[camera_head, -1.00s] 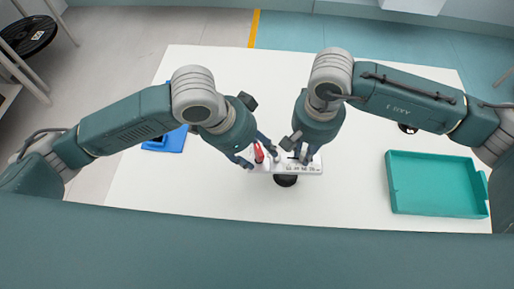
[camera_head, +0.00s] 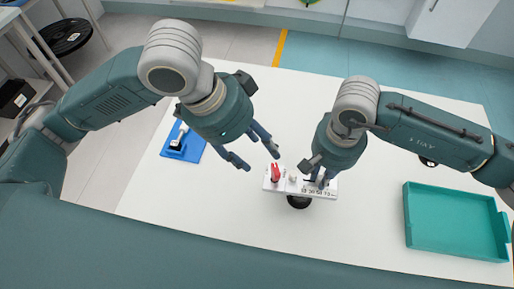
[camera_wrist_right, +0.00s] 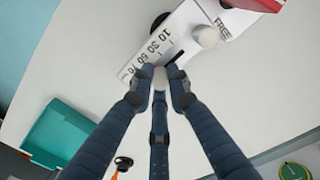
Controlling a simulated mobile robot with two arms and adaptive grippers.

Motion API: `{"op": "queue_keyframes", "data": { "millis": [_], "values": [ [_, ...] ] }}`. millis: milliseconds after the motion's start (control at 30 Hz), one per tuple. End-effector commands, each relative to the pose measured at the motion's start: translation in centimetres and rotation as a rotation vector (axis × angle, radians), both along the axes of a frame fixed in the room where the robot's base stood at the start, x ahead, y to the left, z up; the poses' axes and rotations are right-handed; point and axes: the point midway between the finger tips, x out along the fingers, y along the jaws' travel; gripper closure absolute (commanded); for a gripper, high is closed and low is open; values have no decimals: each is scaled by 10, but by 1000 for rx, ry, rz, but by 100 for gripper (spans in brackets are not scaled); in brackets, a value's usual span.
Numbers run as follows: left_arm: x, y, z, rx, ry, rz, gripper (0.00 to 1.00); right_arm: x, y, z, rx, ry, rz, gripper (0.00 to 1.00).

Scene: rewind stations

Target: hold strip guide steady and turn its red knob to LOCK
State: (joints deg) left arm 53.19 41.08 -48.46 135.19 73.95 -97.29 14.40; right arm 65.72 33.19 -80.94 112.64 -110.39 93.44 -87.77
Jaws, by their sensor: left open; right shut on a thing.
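The strip guide (camera_head: 292,187) is a white bar with a printed scale, standing on a dark round base on the white table. Its red knob (camera_head: 276,173) is at the left end in the head view. In the right wrist view the guide (camera_wrist_right: 160,45) shows scale numbers and a FREE label; the red part (camera_wrist_right: 262,4) is cut off at the top edge. My left gripper (camera_head: 259,158) is open and empty, above and left of the knob, apart from it. My right gripper (camera_head: 321,181) is shut on the guide's right part. Its fingertips (camera_wrist_right: 160,88) meet at the scale end.
A teal tray (camera_head: 455,250) lies at the right of the white table (camera_head: 340,240). A blue holder (camera_head: 190,150) with a white and dark item stands at the left. A small dark round item (camera_head: 427,162) lies near my right arm. The table in front of the guide is clear.

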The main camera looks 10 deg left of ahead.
Motion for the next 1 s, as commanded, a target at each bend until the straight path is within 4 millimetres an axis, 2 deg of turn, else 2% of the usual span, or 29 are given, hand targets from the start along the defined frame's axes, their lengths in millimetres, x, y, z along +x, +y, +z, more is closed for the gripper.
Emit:
{"op": "queue_keyframes", "data": {
  "millis": [300, 467, 1000],
  "values": [
    [-1, -7, 3, -2, 1, 9, 52, 0, 0, 0, 0, 1, 0, 100],
    [0, -9, -5, 3, 2, 15, 52, 0, 0, 0, -1, 0, 0, 100],
    [16, -42, -94, 2, 2, 15, 52, 0, 0, 0, 0, 0, 0, 100]
  ]
}}
